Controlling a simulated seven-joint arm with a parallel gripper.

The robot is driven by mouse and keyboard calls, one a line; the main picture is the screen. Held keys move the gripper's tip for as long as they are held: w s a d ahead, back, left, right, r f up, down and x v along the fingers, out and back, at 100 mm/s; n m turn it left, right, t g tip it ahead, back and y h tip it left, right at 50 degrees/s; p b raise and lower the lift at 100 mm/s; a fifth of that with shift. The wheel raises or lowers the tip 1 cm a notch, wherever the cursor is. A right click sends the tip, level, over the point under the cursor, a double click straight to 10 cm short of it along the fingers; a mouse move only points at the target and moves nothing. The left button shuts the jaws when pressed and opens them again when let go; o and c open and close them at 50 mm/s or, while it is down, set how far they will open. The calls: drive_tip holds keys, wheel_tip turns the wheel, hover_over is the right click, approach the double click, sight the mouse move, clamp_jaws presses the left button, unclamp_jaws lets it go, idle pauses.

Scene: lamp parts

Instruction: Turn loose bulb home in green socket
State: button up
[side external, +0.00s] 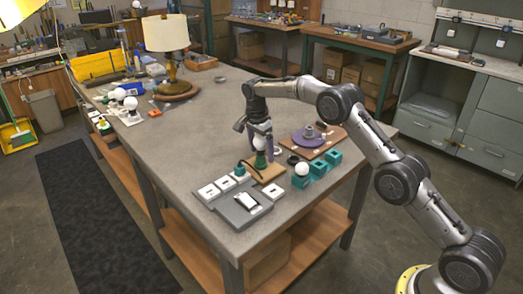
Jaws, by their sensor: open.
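A white bulb (259,142) stands upright in the green socket (260,161), which sits on a small wooden board (267,174) near the table's front right. My gripper (258,152) points down over this bulb. I cannot tell whether either finger touches the glass. How far the bulb is screwed in cannot be seen from here.
Another white bulb (302,169) stands on one of several teal blocks (319,168) to the right. Behind them is a board with a purple disc (308,138). A grey tray (243,208) and white plates lie in front. A lamp (167,45) stands far back. The table's middle is clear.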

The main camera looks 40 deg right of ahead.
drive_tip(key=c, duration=1.2)
drive_tip(key=m, duration=0.3)
drive_tip(key=shift+f+m, duration=0.1)
drive_tip(key=shift+m, duration=0.2)
drive_tip(key=m, duration=0.3)
drive_tip(key=shift+s+g, duration=0.1)
drive_tip(key=shift+g, duration=0.3)
drive_tip(key=shift+m, duration=0.3)
drive_tip(key=shift+a+m, duration=0.1)
drive_tip(key=shift+m, duration=0.4)
drive_tip(key=m, duration=0.4)
drive_tip(key=shift+m+y, duration=0.4)
drive_tip(key=shift+s+m+g, duration=0.1)
drive_tip(key=shift+m+g, duration=0.2)
drive_tip(key=shift+m, duration=0.1)
